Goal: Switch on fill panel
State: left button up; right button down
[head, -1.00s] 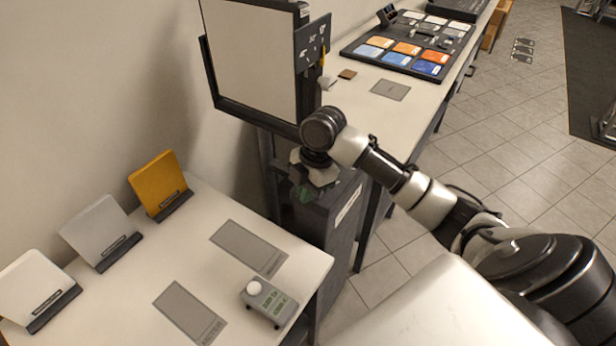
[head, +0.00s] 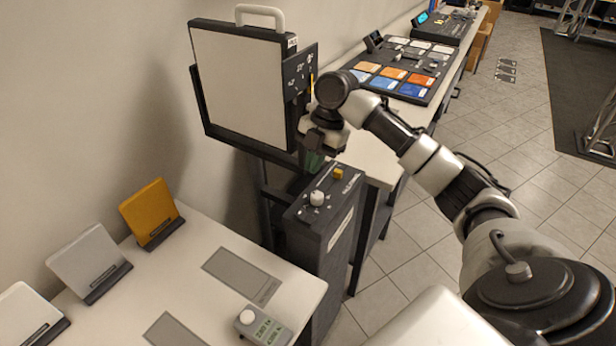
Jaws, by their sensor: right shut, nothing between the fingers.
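A large pale panel (head: 240,85) with a white top handle stands upright in a dark frame against the wall. Its face looks dull and even, with no clear glow. A dark control box (head: 312,232) stands below and right of it, with a white knob (head: 317,198) and a small yellow button (head: 338,174) on top. My right gripper (head: 313,162) points down just above the far end of the box top, shut and empty, apart from the knob. Its arm hides part of the bench behind. My left gripper is not in view.
The near table (head: 215,300) holds orange, grey and white cards in stands and a small meter (head: 262,327). A dark sign plate (head: 299,72) is beside the panel. The back bench carries a tray of coloured swatches (head: 405,70). The tiled floor at right is open.

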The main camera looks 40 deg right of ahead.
aim_at(298, 211)
jog(key=p+x, duration=0.1)
jog(key=x, duration=0.6)
jog(key=p+x, duration=0.1)
jog(key=x, duration=0.3)
jog(key=shift+w+d+p, duration=0.15)
jog(key=shift+w+p, duration=0.2)
jog(key=shift+w, duration=0.05)
jog(key=shift+w+f, duration=0.25)
jog(key=shift+f, duration=0.5)
jog(key=shift+w+a+f+b, duration=0.2)
jog(key=shift+w+f+b, duration=0.15)
jog(key=shift+f, duration=0.2)
jog(key=shift+r, duration=0.1)
jog(key=shift+s, duration=0.1)
